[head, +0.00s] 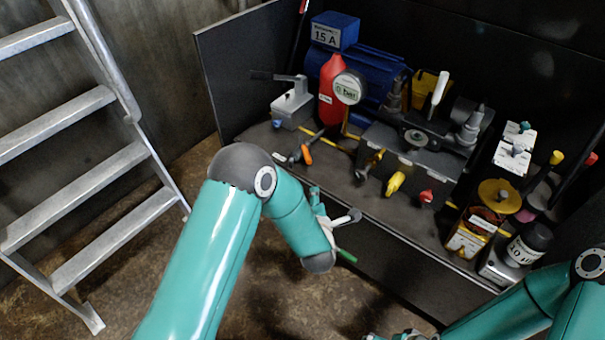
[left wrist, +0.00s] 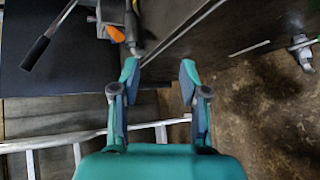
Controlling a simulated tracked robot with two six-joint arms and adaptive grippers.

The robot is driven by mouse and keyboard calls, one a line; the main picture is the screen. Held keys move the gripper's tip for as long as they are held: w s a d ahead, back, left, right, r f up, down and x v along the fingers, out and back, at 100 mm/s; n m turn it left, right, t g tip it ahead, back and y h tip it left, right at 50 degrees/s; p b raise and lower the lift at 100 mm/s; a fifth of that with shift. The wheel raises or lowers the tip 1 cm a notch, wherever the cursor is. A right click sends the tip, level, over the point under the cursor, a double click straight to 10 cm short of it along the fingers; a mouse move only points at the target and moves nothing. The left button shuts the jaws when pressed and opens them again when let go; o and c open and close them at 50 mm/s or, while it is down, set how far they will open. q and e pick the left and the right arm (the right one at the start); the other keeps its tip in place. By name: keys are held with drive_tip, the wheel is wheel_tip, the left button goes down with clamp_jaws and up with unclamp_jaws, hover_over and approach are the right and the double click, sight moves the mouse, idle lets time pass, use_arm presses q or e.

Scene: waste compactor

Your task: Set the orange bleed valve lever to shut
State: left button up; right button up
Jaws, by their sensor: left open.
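The orange lever (head: 306,153) sits at the left front of the dark bench, on a small fitting with a thin rod. In the left wrist view the orange part (left wrist: 116,34) is at the top left, beside a grey metal fitting. My left gripper (head: 315,196) is in front of the bench, partly hidden by my forearm. In the left wrist view its two fingers (left wrist: 160,76) are apart with nothing between them. The orange part lies beyond the left finger, apart from it. My right gripper (head: 400,336) is cut off at the bottom edge of the head view.
A yellow handle (head: 395,183) and a red one (head: 426,198) stick out along the bench front. A grey box with a dark lever (head: 292,103), a red bottle (head: 331,88) and a gauge (head: 349,87) stand behind. A ladder (head: 85,170) leans at the left.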

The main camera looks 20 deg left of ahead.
sight(306, 152)
use_arm(q)
drive_tip(key=w+a+n+t+y+b, duration=0.1)
drive_tip(key=w+a+n+y+b, duration=0.1)
drive_tip(key=w, duration=0.3)
drive_tip(key=w+a+n+t+y+b, duration=0.1)
drive_tip(key=w+a+n+b, duration=0.2)
drive_tip(key=w+n+b, duration=0.1)
drive_tip(key=w+a+n+y+b, duration=0.2)
drive_tip(key=w+n+b, duration=0.2)
drive_tip(key=w+n, duration=0.1)
drive_tip(key=shift+w+a+r+t+y, duration=0.2)
drive_tip(key=shift+w+r+t+y, duration=0.15)
drive_tip(key=shift+w, duration=0.3)
drive_tip(key=shift+x, duration=0.85)
use_arm(e)
wheel_tip(306, 152, down, 13)
use_arm(q)
drive_tip(key=shift+d, duration=0.1)
clamp_jaws()
